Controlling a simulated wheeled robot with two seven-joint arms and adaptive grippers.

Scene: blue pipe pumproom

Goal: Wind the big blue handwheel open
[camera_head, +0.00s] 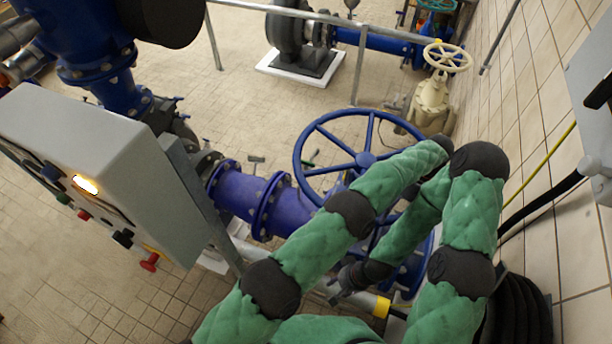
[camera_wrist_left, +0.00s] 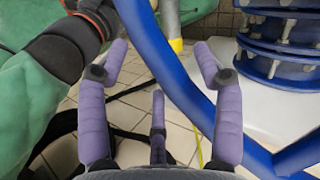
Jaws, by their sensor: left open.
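The big blue handwheel (camera_head: 366,159) stands in the middle of the head view, with its spokes and far rim clear. My green arms cover its near right side. In the left wrist view its blue rim (camera_wrist_left: 160,62) runs diagonally between the fingers of my open left gripper (camera_wrist_left: 160,47). The fingers lie on either side of the rim, and I cannot tell whether they touch it. In the head view the left gripper is mostly hidden behind the arms. My right gripper (camera_head: 345,284) is a dark shape below the wheel, and its jaw state is unclear.
A grey control box (camera_head: 110,165) stands at the left. Blue flanged pipe (camera_head: 245,192) runs to the wheel's valve. A cream valve (camera_head: 432,100) stands behind, near the tiled wall (camera_head: 535,90) at right. A yellow-banded rail (camera_head: 381,307) passes below the wheel.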

